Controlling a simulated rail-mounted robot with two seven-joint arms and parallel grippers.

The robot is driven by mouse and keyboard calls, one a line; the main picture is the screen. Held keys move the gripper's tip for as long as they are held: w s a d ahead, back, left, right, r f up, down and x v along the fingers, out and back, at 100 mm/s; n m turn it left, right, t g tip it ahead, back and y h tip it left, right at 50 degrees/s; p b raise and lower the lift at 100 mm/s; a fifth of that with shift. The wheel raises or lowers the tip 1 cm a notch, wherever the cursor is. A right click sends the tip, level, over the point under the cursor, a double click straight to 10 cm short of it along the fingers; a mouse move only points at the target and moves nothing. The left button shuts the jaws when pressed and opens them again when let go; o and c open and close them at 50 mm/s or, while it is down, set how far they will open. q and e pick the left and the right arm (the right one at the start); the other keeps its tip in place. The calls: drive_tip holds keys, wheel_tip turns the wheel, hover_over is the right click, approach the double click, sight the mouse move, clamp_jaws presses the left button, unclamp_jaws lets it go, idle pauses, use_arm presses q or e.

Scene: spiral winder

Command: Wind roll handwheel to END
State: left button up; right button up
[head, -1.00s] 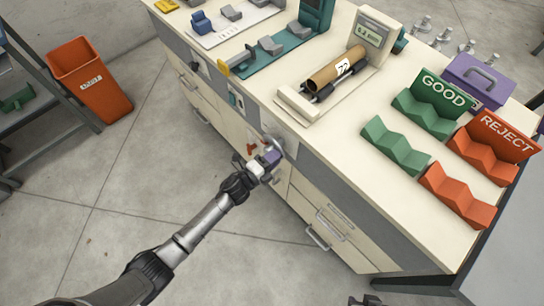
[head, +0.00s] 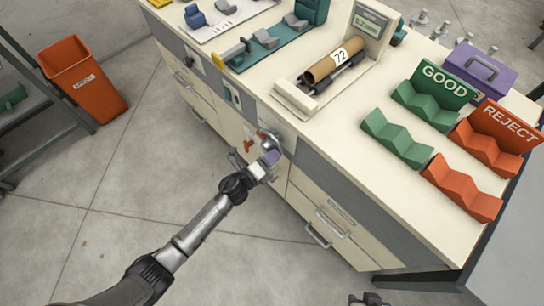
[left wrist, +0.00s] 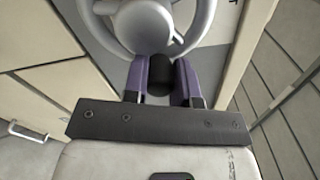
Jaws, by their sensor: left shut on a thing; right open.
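The roll handwheel (head: 267,136) is a grey wheel on the front of the cream cabinet. In the left wrist view its rim and round hub (left wrist: 143,25) fill the top. My left gripper (head: 270,160) is at the wheel, its purple fingers shut on the dark handwheel knob (left wrist: 160,77). The fingers partly hide the wheel in the head view. A brown cardboard roll (head: 325,66) with a "72" label lies in the winder on the bench top, below a small display (head: 370,22). My right gripper (head: 368,300) only just shows at the bottom edge and is open.
Green GOOD (head: 397,138) and red REJECT (head: 462,188) racks stand on the right of the bench, near a purple box (head: 480,70). An orange bin (head: 85,85) stands on the floor at left. Drawer handles (head: 318,235) stick out below. The floor in front is clear.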

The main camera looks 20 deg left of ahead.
use_arm(q)
drive_tip(key=o, duration=0.9)
drive_tip(key=p+v, duration=0.2)
drive_tip(key=v, duration=1.2)
drive_tip(key=shift+w, duration=0.1)
idle(0.7)
